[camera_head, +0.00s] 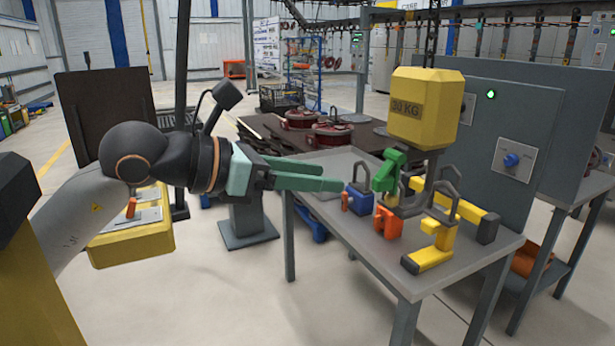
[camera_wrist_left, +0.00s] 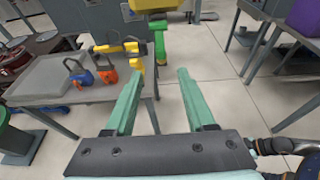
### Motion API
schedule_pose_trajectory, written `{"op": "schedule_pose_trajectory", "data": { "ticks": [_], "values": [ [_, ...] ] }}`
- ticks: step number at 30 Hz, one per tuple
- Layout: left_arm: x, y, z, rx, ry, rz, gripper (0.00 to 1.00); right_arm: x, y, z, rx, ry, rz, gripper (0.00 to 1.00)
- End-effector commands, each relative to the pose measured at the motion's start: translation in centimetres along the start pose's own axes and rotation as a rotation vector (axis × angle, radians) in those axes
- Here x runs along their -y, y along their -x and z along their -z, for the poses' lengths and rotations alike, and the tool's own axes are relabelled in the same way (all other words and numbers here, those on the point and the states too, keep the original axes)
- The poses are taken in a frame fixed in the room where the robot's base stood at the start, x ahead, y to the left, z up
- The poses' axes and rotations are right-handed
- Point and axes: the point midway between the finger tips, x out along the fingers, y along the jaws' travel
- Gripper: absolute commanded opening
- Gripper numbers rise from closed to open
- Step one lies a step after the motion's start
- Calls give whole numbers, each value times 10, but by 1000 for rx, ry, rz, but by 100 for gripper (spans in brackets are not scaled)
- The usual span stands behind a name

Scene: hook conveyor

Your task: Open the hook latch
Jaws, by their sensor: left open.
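My left gripper (camera_head: 341,181) reaches in from the left with its pale green fingers pointing right, at the near-left side of the grey table. In the left wrist view my left gripper (camera_wrist_left: 160,74) is open, with nothing between its fingers. In the left wrist view the green part (camera_wrist_left: 160,38) shows beyond the fingers. The latch itself is not clearly distinguishable. My right gripper is out of view.
The grey table (camera_head: 350,232) holds a blue padlock-shaped piece (camera_head: 359,203), an orange piece (camera_head: 388,222) and yellow brackets (camera_head: 428,258). A grey panel with a blue knob (camera_head: 511,160) stands behind at right. Open floor lies in front of the table.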

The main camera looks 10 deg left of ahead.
Motion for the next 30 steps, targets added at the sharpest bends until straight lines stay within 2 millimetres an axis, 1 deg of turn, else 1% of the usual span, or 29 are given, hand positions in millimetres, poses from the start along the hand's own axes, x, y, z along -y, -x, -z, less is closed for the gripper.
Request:
{"op": "schedule_pose_trajectory", "data": {
  "ticks": [6,15,16,21,25,30],
  "values": [
    [1,-26,-2,1,2,5,55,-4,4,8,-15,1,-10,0],
    [2,-62,-2,1,2,7,55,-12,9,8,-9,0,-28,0],
    [2,-66,1,2,3,6,55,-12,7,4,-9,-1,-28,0],
    [2,-85,0,2,2,6,55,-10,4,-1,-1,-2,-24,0],
    [2,-95,0,3,2,5,55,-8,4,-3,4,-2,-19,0],
    [2,-102,0,3,1,5,55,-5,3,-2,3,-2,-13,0]
  ]
}}
